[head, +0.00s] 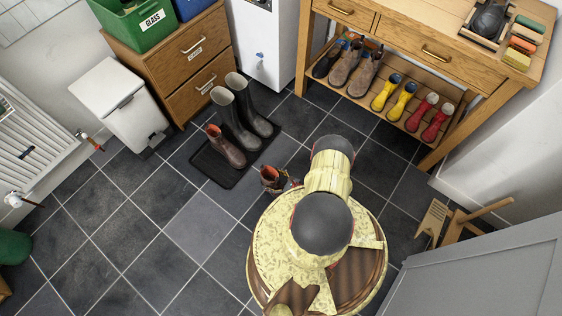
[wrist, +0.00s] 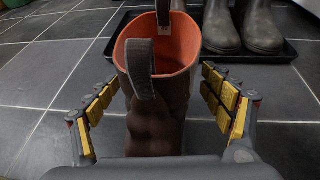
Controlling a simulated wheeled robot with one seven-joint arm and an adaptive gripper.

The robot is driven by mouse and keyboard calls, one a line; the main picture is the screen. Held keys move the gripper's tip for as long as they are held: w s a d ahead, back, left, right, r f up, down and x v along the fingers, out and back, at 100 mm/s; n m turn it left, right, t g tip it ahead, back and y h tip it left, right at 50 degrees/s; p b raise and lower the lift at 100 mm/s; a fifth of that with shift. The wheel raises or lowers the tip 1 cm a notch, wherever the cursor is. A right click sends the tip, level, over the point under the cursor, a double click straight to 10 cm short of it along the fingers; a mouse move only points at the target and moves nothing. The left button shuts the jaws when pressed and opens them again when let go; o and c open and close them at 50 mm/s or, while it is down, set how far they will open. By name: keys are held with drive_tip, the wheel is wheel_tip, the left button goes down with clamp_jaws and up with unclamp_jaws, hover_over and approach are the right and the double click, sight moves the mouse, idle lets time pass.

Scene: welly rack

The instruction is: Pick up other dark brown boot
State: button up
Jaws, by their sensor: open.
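A dark brown ankle boot with an orange lining and pull loops stands upright on the floor tiles in the wrist view (wrist: 155,110). My gripper (wrist: 160,92) is open, with one finger on each side of this boot and a visible gap to each. In the head view this boot (head: 269,176) is partly hidden by my arm, just off the tray's edge. A matching dark brown boot (head: 226,148) stands on the black tray (head: 231,178), left of the tall boots.
Tall dark grey wellies (head: 237,121) stand on the tray; they also show behind the boot in the wrist view (wrist: 222,27). A wooden bench (head: 415,60) holds brown, yellow and red boots on its lower shelf. A white bin (head: 120,105) stands left.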

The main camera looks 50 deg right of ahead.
drive_tip(key=shift+c, duration=0.3)
clamp_jaws()
idle(1.0)
